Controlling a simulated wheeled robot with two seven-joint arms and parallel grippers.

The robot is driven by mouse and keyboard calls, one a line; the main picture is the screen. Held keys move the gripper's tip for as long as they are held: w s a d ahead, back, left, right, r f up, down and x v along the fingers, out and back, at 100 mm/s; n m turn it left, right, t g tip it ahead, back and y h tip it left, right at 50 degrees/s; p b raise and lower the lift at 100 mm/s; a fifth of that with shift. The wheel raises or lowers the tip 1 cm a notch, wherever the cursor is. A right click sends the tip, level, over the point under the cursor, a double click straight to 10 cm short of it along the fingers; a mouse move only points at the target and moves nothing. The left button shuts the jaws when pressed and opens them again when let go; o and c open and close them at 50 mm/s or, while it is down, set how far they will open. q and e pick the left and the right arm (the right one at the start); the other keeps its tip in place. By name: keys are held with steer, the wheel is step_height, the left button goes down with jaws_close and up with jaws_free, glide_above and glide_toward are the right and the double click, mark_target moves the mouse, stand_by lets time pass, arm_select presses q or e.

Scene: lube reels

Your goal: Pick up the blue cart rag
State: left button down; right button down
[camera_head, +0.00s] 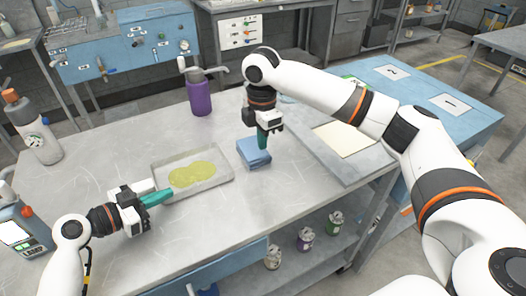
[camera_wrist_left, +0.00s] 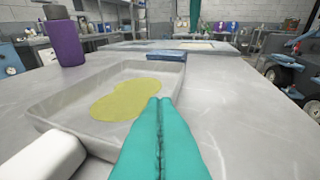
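The blue rag (camera_head: 253,157) is a folded block on the metal table, right of the shallow tray. It also shows in the left wrist view (camera_wrist_left: 179,58), beyond the tray. My right gripper (camera_head: 262,146) points down at the rag's back right part; its teal fingertips overlap the rag in the picture. I cannot tell whether they touch it or how far apart the fingers are. My left gripper (camera_head: 170,194) is low at the tray's left front edge. In the left wrist view its teal fingers (camera_wrist_left: 160,102) are together with nothing visible between them.
The grey tray (camera_head: 222,158) holds a yellow-green puddle (camera_head: 192,175). A purple bottle (camera_head: 199,92) stands behind it, and a grey bottle with an orange cap (camera_head: 33,128) stands at the left. A pale sheet (camera_head: 345,138) lies on the right. The front of the table is clear.

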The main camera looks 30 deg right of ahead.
steer(key=shift+r, duration=1.25)
steer(key=c, duration=2.1)
jaws_free()
steer(key=shift+c, duration=0.2)
steer(key=o, duration=1.7)
steer(key=shift+w, duration=0.1)
